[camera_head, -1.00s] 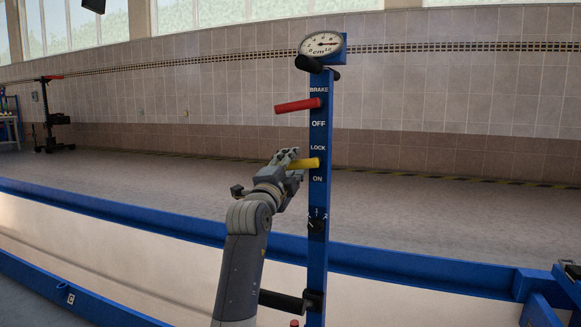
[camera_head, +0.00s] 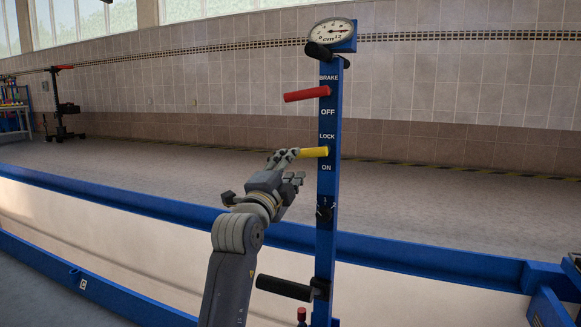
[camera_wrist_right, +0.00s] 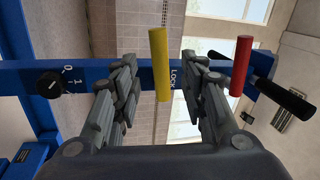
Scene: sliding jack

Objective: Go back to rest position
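My right gripper (camera_head: 290,167) is just left of the blue post (camera_head: 326,225), beside and slightly below the yellow lever (camera_head: 314,152). Its fingers are spread apart and hold nothing. In the wrist view the yellow lever (camera_wrist_right: 160,65) shows in the gap between the fingers, standing out from the post beyond them. In the head view its free end meets the upper finger in the picture; I cannot tell whether they touch. The lever sits between the LOCK and ON labels. My left gripper is not in view.
Above is a red lever (camera_head: 307,95) between BRAKE and OFF, with a round dial (camera_head: 332,31) on top. A black handle (camera_head: 285,288) sticks out low on the post. A blue rail (camera_head: 430,258) runs behind. Room left of the arm is clear.

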